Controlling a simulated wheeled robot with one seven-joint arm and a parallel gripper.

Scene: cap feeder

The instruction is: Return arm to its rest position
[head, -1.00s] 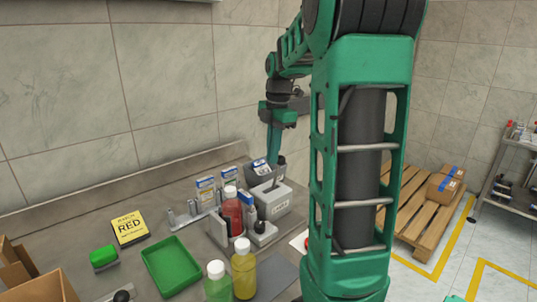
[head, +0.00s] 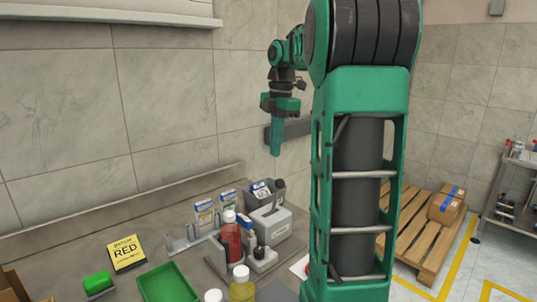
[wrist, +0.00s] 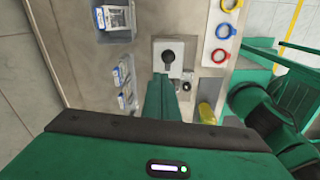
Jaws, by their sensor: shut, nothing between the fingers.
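My gripper (head: 276,152) hangs fingers down in the air above the back of the worktop (head: 62,240) in the head view. Its fingers are together with nothing between them. Below it is a grey box with a dark lever on top (head: 271,222), clear of the fingers. The wrist view looks down past my shut fingers (wrist: 162,88) at the same grey box (wrist: 168,62). My green arm covers the right middle of the head view and hides part of the worktop behind it.
A red bottle (head: 230,238), a yellow bottle (head: 242,285), a green tray (head: 167,284) and a yellow sign reading RED (head: 126,252) are on the worktop. The wall (head: 160,110) is behind. Coloured rings (wrist: 223,31) show in the wrist view.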

